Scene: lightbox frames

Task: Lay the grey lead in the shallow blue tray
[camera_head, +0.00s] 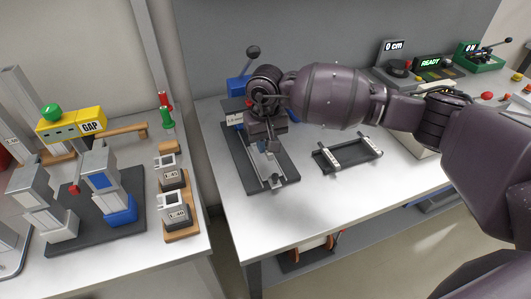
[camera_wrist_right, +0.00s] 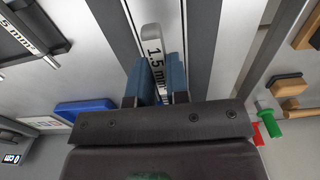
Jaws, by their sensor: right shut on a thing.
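My right gripper (camera_head: 268,142) is over the dark railed fixture (camera_head: 283,183) on the right-hand bench. In the right wrist view its blue fingers (camera_wrist_right: 158,85) are shut on a pale grey strip marked 1.5 mm (camera_wrist_right: 153,45), which looks like the grey lead. My left gripper is not in view.
A dark rack with white labelled bars (camera_head: 355,149) stands right of the fixture. A blue-based lever device (camera_head: 238,87) stands behind. A READY display (camera_head: 429,64) is farther right. The left bench (camera_head: 130,258) holds blocks and a yellow GAP bar (camera_head: 75,124). The front of the right-hand bench is bare.

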